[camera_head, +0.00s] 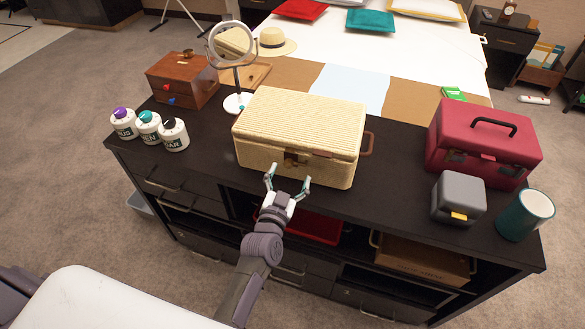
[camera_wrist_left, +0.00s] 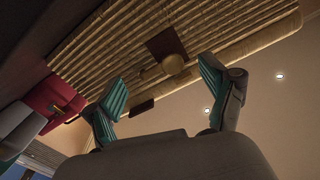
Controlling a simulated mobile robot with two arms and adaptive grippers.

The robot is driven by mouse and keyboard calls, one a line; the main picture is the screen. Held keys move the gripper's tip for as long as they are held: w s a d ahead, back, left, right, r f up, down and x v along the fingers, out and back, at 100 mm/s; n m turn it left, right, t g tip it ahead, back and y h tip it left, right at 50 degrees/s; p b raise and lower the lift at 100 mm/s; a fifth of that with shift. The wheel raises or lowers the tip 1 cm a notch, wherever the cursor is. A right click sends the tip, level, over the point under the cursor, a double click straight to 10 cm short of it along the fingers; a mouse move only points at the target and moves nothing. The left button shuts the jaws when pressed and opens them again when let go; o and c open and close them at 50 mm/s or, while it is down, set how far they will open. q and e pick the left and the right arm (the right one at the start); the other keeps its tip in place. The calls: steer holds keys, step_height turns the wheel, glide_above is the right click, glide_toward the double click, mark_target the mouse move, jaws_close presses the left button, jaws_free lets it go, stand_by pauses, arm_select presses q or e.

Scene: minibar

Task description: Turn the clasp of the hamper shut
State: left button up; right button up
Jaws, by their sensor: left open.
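The hamper (camera_head: 300,122) is a cream woven box with its lid down, standing on the dark counter. Its clasp (camera_head: 291,160) is a small brown and brass fitting on the front face. In the left wrist view the clasp (camera_wrist_left: 172,62) shows as a round brass knob by a dark square plate, ahead of the fingers. My left gripper (camera_head: 288,185) is open and empty, just in front of the hamper's front face and below the clasp, apart from it. Whether the clasp is turned is too small to tell. My right gripper is not in view.
A red case (camera_head: 480,142), a grey box (camera_head: 458,198) and a teal mug (camera_head: 526,214) stand at the right. Several labelled jars (camera_head: 149,127), a wooden box (camera_head: 184,78) and a round mirror (camera_head: 237,100) stand at the left. Counter (camera_head: 395,165) between hamper and red case is clear.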

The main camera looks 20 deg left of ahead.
mark_target(295, 163)
arm_select(q)
steer(key=shift+w, duration=1.2)
steer(key=shift+s, duration=0.1)
jaws_close()
